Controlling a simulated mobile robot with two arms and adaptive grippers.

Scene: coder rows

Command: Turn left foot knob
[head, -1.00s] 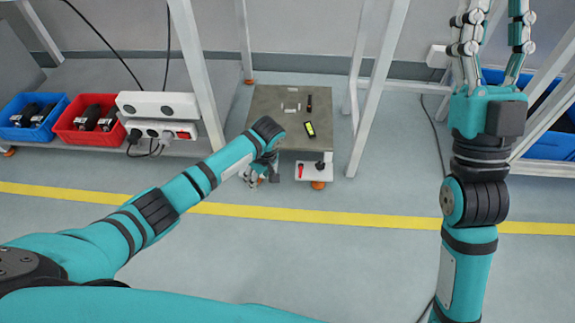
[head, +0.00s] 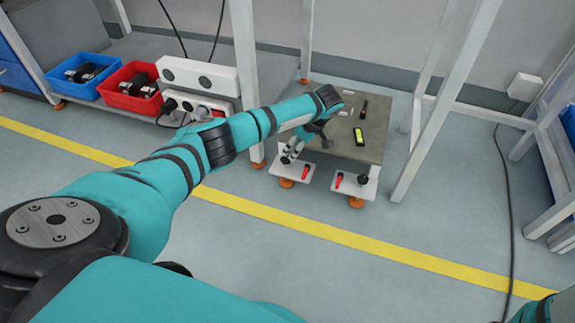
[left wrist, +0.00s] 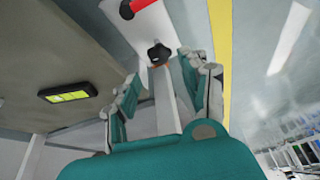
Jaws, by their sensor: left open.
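The small table (head: 375,150) has two white foot plates in front, each with a red handle. The left plate (head: 293,181) has a red handle (head: 306,172); its knob is hidden behind my left gripper (head: 290,154) in the head view. In the left wrist view, the black knob (left wrist: 159,53) sits on the white plate near the red handle (left wrist: 138,8). My left gripper (left wrist: 157,68) is open, its fingers on either side of the line to the knob; contact cannot be told. The right plate has a black knob (head: 363,179). My right gripper is out of view.
A yellow-screened device (head: 359,137) and a dark stick-like item (head: 364,109) lie on the table. White frame posts (head: 435,100) stand at either side. Red (head: 135,88) and blue (head: 82,77) bins are at the left. The floor in front is clear.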

